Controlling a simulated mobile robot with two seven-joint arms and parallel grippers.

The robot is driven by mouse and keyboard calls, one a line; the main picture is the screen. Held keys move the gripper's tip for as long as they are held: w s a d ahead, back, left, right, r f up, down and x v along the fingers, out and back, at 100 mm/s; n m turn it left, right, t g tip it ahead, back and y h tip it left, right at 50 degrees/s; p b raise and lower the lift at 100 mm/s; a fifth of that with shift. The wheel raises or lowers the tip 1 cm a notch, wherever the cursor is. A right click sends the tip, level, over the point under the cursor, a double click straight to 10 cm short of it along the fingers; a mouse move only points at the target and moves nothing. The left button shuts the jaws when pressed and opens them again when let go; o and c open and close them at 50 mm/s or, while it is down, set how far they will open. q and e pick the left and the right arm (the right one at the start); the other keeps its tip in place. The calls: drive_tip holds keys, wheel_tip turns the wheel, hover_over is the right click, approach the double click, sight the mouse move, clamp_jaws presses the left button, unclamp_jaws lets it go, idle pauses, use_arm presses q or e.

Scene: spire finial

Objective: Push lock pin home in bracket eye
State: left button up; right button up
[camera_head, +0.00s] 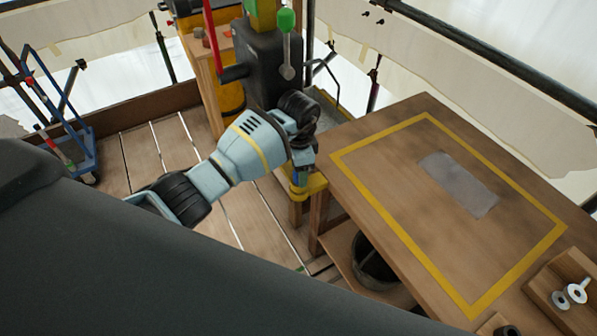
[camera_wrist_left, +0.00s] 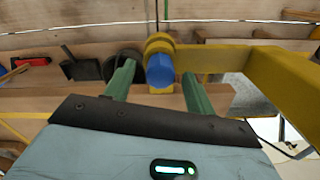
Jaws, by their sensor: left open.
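In the left wrist view, the blue lock pin (camera_wrist_left: 160,70) sits at the round yellow bracket eye (camera_wrist_left: 158,42), its blue end facing my camera. How deep it sits in the eye cannot be told. My left gripper (camera_wrist_left: 158,75) is open, with one green finger on each side of the pin's blue end; contact is not clear. In the head view, my left gripper (camera_head: 299,180) is low beside the yellow bracket (camera_head: 315,185) near the table's left corner, and the pin is not clear there. My right gripper is not in view.
A wooden table (camera_head: 400,130) with a yellow outline and a grey patch stands right of the bracket. A dark bucket (camera_head: 372,262) is under it. Small metal parts (camera_head: 570,294) lie at its right end. A dark machine (camera_head: 268,65) stands behind my arm.

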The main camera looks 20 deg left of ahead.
use_arm(q)
wheel_tip(320, 180, up, 6)
drive_tip(key=shift+r+p, duration=0.15)
drive_tip(key=shift+p, duration=0.15)
idle(0.6)
